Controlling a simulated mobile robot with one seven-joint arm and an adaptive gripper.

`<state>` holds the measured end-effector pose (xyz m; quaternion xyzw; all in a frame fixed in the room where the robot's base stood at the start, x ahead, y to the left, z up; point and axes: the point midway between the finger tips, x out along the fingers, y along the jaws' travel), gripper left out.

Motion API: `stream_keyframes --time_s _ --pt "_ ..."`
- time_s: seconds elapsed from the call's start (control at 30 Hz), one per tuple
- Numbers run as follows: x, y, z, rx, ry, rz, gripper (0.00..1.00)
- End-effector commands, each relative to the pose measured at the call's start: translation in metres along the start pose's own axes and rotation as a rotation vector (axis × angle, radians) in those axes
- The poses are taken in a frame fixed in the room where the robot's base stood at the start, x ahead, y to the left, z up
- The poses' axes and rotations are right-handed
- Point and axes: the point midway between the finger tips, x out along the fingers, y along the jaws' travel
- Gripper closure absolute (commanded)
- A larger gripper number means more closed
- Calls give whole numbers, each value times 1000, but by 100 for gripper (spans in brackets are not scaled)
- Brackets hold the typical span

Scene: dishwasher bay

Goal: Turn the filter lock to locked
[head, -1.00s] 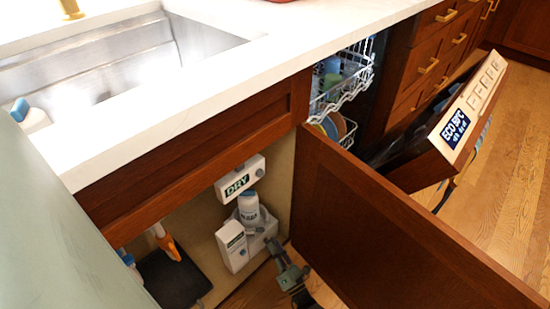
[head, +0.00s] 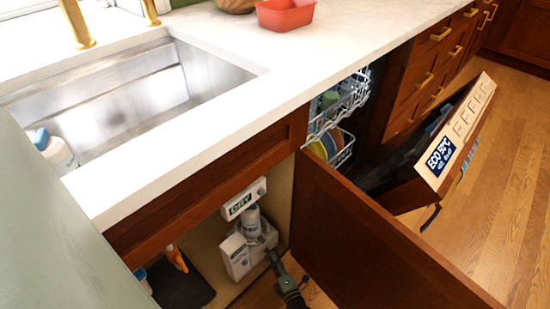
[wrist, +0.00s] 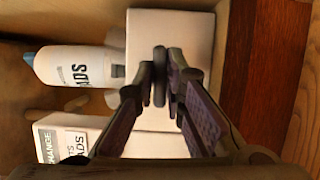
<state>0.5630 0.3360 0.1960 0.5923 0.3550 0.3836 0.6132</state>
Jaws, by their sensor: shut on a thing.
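My gripper (head: 270,254) reaches into the open cabinet under the sink, at the right side of a white unit (head: 262,240). In the wrist view my gripper (wrist: 161,76) has its fingertips closed around a small dark grey upright tab (wrist: 160,75), in front of a white box face (wrist: 170,35). This tab appears to be the filter lock's handle. Its lock markings cannot be read, and the fingers hide part of it.
A white bottle with a blue cap (wrist: 72,66) and a labelled white box (wrist: 62,140) stand close by. Above is the DRY box (head: 243,199). The open cabinet door (head: 380,245) stands right of my gripper. The dishwasher door (head: 420,180) hangs open beyond.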

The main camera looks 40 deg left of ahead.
Motion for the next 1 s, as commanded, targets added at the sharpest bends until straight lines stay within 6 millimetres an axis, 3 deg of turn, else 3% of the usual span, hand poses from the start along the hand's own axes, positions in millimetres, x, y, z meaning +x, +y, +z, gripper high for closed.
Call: stream_keyframes --time_s 0.67,0.7,1.0 --pt "1 0 0 64 0 -25 100" --pt "1 0 0 64 0 -25 88" --pt "1 0 0 61 0 -25 69"
